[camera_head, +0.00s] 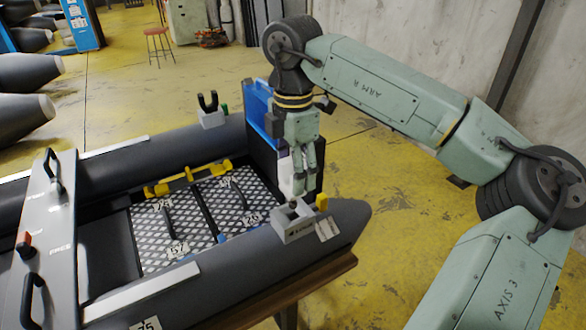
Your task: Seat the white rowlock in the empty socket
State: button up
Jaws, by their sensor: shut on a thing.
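My gripper (304,182) points straight down over the near tube of the grey inflatable boat (352,213). It is shut on the white rowlock (298,178), which shows as a pale, narrow shape between and beside the fingers. Fingers hide much of it. A light grey socket block (291,223) sits on the near tube just below the gripper. The rowlock's lower end is close over this block; I cannot tell whether it touches or enters the hole. On the far tube, another block (212,118) holds an upright black rowlock (208,101).
A blue and dark transom (258,110) stands close behind my gripper. A small yellow part (322,202) is right beside the socket block. Open yellow floor (385,190) lies to the right.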

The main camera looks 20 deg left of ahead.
aim_at(293, 223)
jog(key=shift+f+b, duration=1.45)
jog(key=shift+f, duration=0.2)
jog(key=shift+f+b, duration=1.3)
jog(key=shift+f, duration=0.15)
dwell(0.3)
jog(key=o, duration=1.3)
jog(key=shift+r, duration=0.15)
